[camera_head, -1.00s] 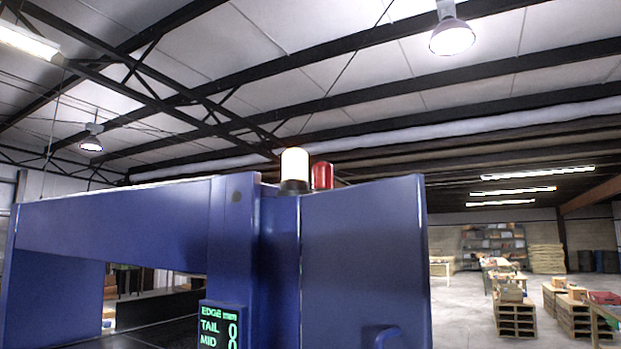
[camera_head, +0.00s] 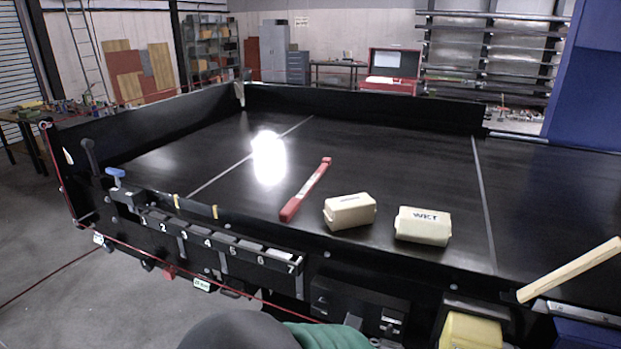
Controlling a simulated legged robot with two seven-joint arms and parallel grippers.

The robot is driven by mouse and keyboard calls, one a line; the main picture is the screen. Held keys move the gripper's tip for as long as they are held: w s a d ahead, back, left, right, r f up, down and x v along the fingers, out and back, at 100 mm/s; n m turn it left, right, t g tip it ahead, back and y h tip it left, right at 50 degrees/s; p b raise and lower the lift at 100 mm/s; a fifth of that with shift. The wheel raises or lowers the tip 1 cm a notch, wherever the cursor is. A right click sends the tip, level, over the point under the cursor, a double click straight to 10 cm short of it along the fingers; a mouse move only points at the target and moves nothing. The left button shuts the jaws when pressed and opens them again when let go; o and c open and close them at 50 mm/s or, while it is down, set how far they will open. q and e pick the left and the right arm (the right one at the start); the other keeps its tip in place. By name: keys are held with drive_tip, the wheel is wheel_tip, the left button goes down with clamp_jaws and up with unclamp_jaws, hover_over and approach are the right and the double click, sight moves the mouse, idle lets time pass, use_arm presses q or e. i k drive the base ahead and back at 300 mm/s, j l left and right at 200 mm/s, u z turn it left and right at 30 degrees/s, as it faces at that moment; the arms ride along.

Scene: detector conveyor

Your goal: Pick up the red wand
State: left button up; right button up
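The red wand (camera_head: 306,189) lies flat on the black conveyor belt (camera_head: 390,150), left of two cream blocks. It is long and thin, with a pale label along its middle. Its thicker end points toward the front edge and its thin end points away and to the right. Nothing covers it. Neither of my grippers shows in the head view.
A cream block (camera_head: 349,211) lies just right of the wand's near end, and a marked cream block (camera_head: 422,226) lies further right. A numbered rack (camera_head: 215,240) runs along the front edge. A wooden stick (camera_head: 569,270) juts over the right front. The belt behind the wand is clear.

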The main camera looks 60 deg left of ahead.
sight(291, 208)
drive_tip(key=u, duration=1.9)
drive_tip(key=z, duration=0.2)
drive_tip(key=i+j+z, duration=0.1)
drive_tip(key=j+z, duration=0.95)
drive_tip(key=i+l, duration=0.05)
